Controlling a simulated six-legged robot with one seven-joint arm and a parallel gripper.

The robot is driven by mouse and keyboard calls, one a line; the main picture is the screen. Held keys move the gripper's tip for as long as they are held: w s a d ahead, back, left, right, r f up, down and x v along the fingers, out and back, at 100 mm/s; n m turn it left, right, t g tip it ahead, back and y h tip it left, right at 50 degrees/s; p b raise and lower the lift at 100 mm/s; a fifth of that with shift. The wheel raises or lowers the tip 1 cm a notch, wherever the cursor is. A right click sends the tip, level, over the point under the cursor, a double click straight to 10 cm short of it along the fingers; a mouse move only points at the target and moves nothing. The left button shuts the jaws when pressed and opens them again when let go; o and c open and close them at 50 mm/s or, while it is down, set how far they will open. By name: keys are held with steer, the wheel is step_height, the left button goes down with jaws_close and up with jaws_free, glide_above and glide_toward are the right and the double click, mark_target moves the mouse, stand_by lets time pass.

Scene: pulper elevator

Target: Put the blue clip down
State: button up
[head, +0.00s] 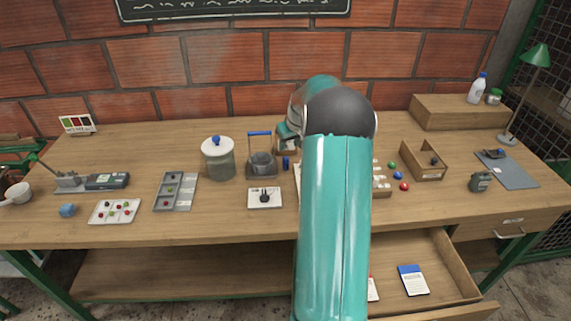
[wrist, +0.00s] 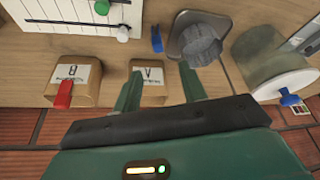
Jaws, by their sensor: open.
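The blue clip (wrist: 156,39) is on the wooden tabletop in the wrist view, beside the grey fluted cup (wrist: 201,45). It also shows in the head view (head: 285,162), just right of the blue-handled stand. My gripper (wrist: 161,70) is open, with nothing between its fingers. The clip lies beyond the fingertips, apart from them. The box marked A (wrist: 148,78) is partly behind the left finger, and no clip shows on it. The box marked B (wrist: 72,80) carries a red clip (wrist: 63,95). In the head view my arm hides most of the gripper.
A lidded jar (head: 218,160) stands left of the blue-handled stand (head: 260,155). A white board with sliders (wrist: 85,18) lies near the boxes. An open wooden tray (head: 423,172) is right of my arm. An open drawer (head: 440,260) juts out below.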

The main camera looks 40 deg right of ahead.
glide_above(286, 158)
steer(key=s, duration=0.1)
step_height(286, 158, down, 4)
steer(key=x, duration=0.5)
steer(key=shift+s+a+f, duration=0.3)
steer(key=shift+f, duration=0.25)
jaws_close()
